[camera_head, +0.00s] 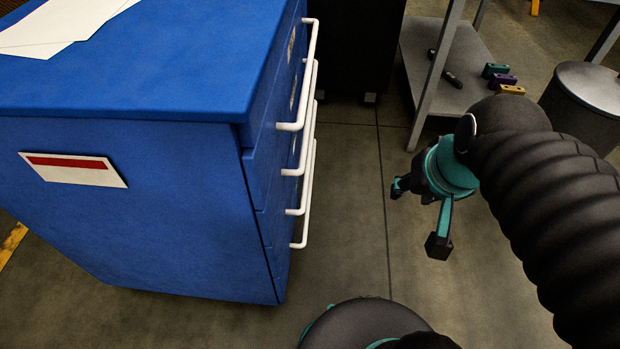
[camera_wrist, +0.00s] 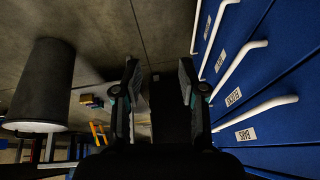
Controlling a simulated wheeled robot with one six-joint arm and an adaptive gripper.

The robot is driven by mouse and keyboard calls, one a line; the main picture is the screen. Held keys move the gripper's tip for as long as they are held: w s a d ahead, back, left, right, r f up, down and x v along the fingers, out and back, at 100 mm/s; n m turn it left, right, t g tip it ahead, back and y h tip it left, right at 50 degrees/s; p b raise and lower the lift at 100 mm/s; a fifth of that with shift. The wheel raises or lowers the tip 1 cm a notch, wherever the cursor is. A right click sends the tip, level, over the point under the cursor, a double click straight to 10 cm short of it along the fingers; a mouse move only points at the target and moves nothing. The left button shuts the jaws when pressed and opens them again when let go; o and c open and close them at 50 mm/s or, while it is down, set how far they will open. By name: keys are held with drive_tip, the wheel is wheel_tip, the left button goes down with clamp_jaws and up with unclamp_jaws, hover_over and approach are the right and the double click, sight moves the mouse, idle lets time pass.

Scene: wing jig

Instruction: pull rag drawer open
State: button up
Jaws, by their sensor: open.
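The blue drawer cabinet (camera_head: 130,200) stands at the left in the head view, its drawer fronts facing right. Several white bar handles stick out from the fronts, stacked one above another; the top handle is (camera_head: 309,72). All drawers look shut. In the wrist view, which is turned upside down, the drawer label (camera_wrist: 245,134) nearest the bottom seems to read RAGS, beside a white handle (camera_wrist: 262,109). My gripper (camera_head: 420,214) is open and empty, to the right of the handles and apart from them. Its two fingers (camera_wrist: 158,78) show in the wrist view, with nothing between them.
A grey shelf (camera_head: 455,65) with small coloured blocks (camera_head: 499,79) stands at the back right, next to a grey bin (camera_head: 590,95). White paper (camera_head: 60,22) lies on the cabinet top. Floor (camera_head: 350,190) between the handles and my gripper is clear.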

drive_tip(key=w+a+f+m+g+y+b, duration=0.25)
drive_tip(key=w+a+f+m+y, duration=0.25)
drive_tip(key=w+f+m, duration=0.45)
drive_tip(key=w+a+f+m+g+y+b, duration=0.1)
drive_tip(key=w+a+f+m+g+y, duration=0.3)
drive_tip(key=w+f+m, duration=0.55)
drive_tip(key=w+f+m+t+y+b, duration=0.1)
drive_tip(key=w+f+m+t+y, duration=0.3)
drive_tip(key=w+f+m, duration=0.55)
drive_tip(key=m+t+y+b, duration=0.15)
drive_tip(key=m+t, duration=0.35)
drive_tip(key=m, duration=0.5)
approach(310, 183)
drive_tip(key=shift+g+h, duration=0.25)
drive_tip(key=x, duration=1)
drive_tip(key=shift+w+f+b, duration=0.15)
drive_tip(key=shift+b, duration=0.2)
clamp_jaws()
